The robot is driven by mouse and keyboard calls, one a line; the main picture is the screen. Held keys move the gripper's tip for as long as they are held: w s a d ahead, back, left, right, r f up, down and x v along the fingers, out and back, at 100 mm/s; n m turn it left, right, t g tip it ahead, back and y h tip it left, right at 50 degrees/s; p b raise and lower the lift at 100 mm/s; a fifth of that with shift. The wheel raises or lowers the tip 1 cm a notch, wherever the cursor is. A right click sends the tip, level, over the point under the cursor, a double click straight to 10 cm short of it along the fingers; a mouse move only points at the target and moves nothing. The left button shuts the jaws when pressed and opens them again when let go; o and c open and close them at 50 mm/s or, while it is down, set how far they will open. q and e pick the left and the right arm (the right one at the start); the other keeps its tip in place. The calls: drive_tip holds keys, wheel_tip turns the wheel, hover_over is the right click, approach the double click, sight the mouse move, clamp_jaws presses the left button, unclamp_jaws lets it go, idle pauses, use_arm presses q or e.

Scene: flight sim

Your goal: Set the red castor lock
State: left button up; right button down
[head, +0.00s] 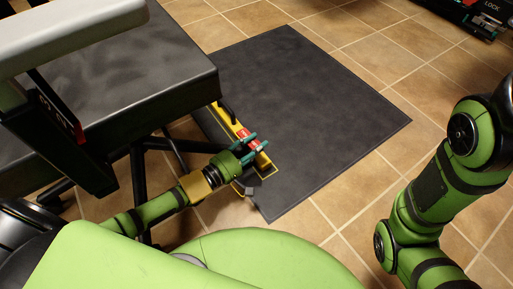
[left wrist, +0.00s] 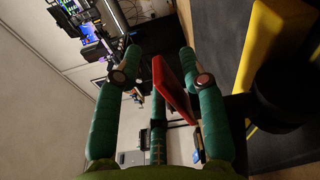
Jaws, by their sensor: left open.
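The red castor lock shows as a small red pedal (head: 243,133) on a yellow bar (head: 228,117) at the left edge of the dark mat in the head view. My left gripper (head: 256,147) is open at the near end of that bar, with its teal fingers around or beside the red part. In the left wrist view the red lever (left wrist: 172,88) lies between the spread fingers of my left gripper (left wrist: 160,82), close to the right-hand finger. I cannot tell whether they touch. My right gripper is out of view.
A dark mat (head: 310,110) on the tiled floor is clear right of the bar. A dark padded bench or seat (head: 150,60) overhangs at upper left, with black legs beneath it near my left arm. Dark equipment (head: 480,15) stands at the top right.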

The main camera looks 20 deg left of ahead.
use_arm(q)
drive_tip(key=shift+w+d, duration=0.2)
drive_tip(key=shift+w, duration=0.1)
clamp_jaws()
drive_tip(key=shift+s+f+m+p, duration=0.15)
drive_tip(key=shift+f+m, duration=0.25)
drive_tip(key=shift+m, duration=0.85)
drive_tip(key=shift+w+f+m+p, duration=0.15)
drive_tip(key=shift+f+m, duration=0.25)
drive_tip(key=shift+m, duration=0.85)
drive_tip(key=shift+s, duration=0.1)
unclamp_jaws()
